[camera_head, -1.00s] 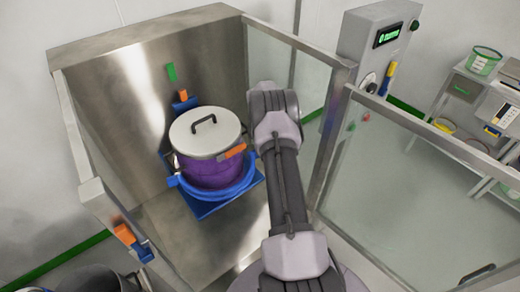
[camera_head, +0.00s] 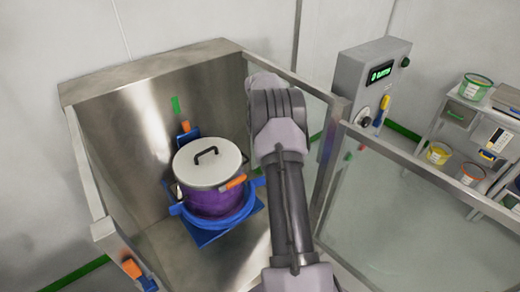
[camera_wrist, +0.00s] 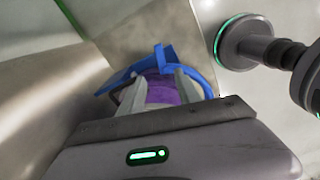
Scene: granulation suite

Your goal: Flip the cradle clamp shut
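The blue cradle (camera_head: 212,226) is a ring on a blue plate inside the steel booth. It holds a purple pot (camera_head: 207,199) with a white lid (camera_head: 206,164) and black handle. An orange lever (camera_head: 233,182) sticks out at the pot's right side, and an orange tip (camera_head: 185,126) tops a blue bracket behind it. I cannot tell which is the clamp handle. In the wrist view, my gripper (camera_wrist: 156,88) has its fingers apart with the purple pot and blue cradle (camera_wrist: 199,76) beyond them. My gripper is hidden behind my arm in the head view.
Steel walls (camera_head: 150,110) enclose the cradle at the back and left. A glass panel (camera_head: 400,205) stands at the right front. A grey control box (camera_head: 372,85) stands right of the booth. An orange and blue latch (camera_head: 132,269) sits on the left front edge.

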